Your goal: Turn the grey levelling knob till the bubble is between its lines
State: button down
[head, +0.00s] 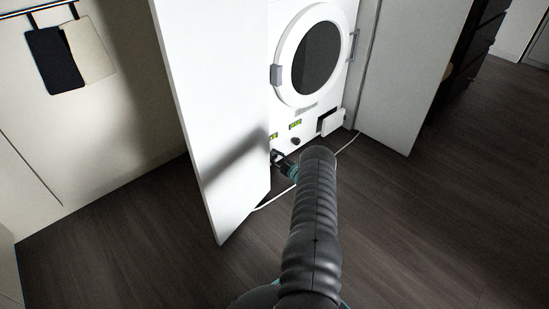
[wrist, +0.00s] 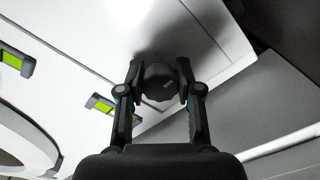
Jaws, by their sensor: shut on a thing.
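My gripper (head: 278,157) is low at the washer's front, beside the open white wardrobe door. In the wrist view, my gripper (wrist: 159,85) has its two fingers closed on opposite sides of a dark grey round knob (wrist: 160,80) with a small light mark on its face. Two green bubble levels, one nearer (wrist: 101,103) and one farther (wrist: 16,61), sit on the white panel left of the knob. They also show in the head view, at the left (head: 273,136) and right (head: 295,125). The bubbles are too small to read.
Another dark knob (head: 295,141) is on the panel right of my gripper. The wardrobe door (head: 215,120) stands open close on the left. A small white flap (head: 333,122) is open at right, and a white hose (head: 347,144) runs along the floor.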

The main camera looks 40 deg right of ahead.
jog(key=c, duration=0.7)
grip_release()
jog(key=shift+c, duration=0.2)
jog(key=shift+s, duration=0.1)
jog(key=s, duration=1.2)
jog(key=shift+d, duration=0.45)
